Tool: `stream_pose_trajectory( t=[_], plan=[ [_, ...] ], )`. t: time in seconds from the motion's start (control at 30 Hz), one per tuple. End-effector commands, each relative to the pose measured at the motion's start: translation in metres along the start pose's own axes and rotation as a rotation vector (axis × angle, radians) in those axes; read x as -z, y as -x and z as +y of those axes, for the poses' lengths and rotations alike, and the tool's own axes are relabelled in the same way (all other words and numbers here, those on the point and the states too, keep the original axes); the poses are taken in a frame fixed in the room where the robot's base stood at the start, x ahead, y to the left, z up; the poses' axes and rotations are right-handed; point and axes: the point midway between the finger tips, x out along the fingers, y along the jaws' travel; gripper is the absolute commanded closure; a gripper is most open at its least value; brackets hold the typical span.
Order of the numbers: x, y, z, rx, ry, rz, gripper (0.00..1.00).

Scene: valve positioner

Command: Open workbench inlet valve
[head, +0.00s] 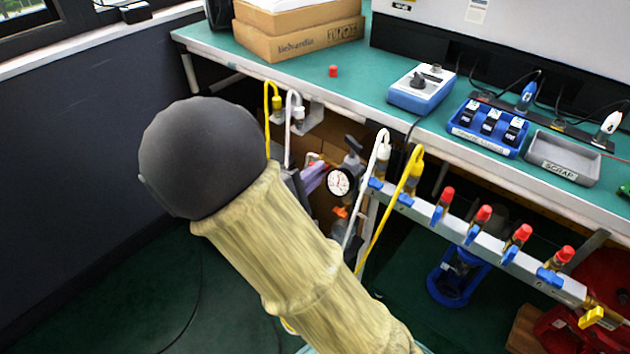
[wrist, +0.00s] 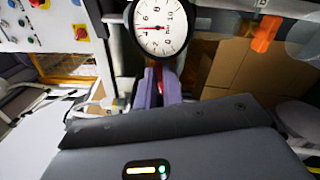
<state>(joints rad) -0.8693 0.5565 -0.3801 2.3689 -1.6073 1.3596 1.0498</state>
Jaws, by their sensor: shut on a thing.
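My gripper (wrist: 162,82) has two purple fingers, which also show in the head view (head: 313,179) beneath the workbench's front edge. They are shut on a narrow red part (wrist: 161,66), mostly hidden between them, just below the gauge. I cannot tell whether this is the inlet valve's handle. The round white pressure gauge (head: 340,181) is right of the fingers in the head view and directly above them in the wrist view (wrist: 160,27). An orange lever (wrist: 265,34) is to the right, apart from the fingers. A black handle (head: 353,144) sits above the gauge.
The green-topped workbench (head: 385,118) is above my gripper. A manifold rail (head: 470,240) with blue levers, red caps and a yellow end lever (head: 591,317) runs to the right. White hoses (head: 380,150) and yellow hoses (head: 411,180) hang close by. Cardboard (wrist: 232,68) lies behind.

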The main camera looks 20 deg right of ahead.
Motion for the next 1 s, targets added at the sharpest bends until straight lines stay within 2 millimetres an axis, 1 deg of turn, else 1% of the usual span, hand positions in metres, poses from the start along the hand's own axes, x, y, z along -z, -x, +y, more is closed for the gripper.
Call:
stream_pose_trajectory(
  t=[0.03, 0.2, 0.4, 0.6, 0.97, 1.0],
  plan=[
    [0.0017, 0.0006, -0.0061, 0.003, -0.043, 0.002, 1.00],
    [0.0019, 0.0006, -0.0070, 0.004, -0.166, 0.002, 1.00],
    [0.0016, 0.0006, -0.0064, 0.003, -0.258, 0.002, 1.00],
    [0.0012, 0.0007, -0.0052, 0.003, -0.296, 0.002, 1.00],
    [0.0011, 0.0007, -0.0047, 0.004, -0.300, 0.002, 1.00],
    [0.0011, 0.0007, -0.0047, 0.004, -0.300, 0.002, 0.87]
  ],
)
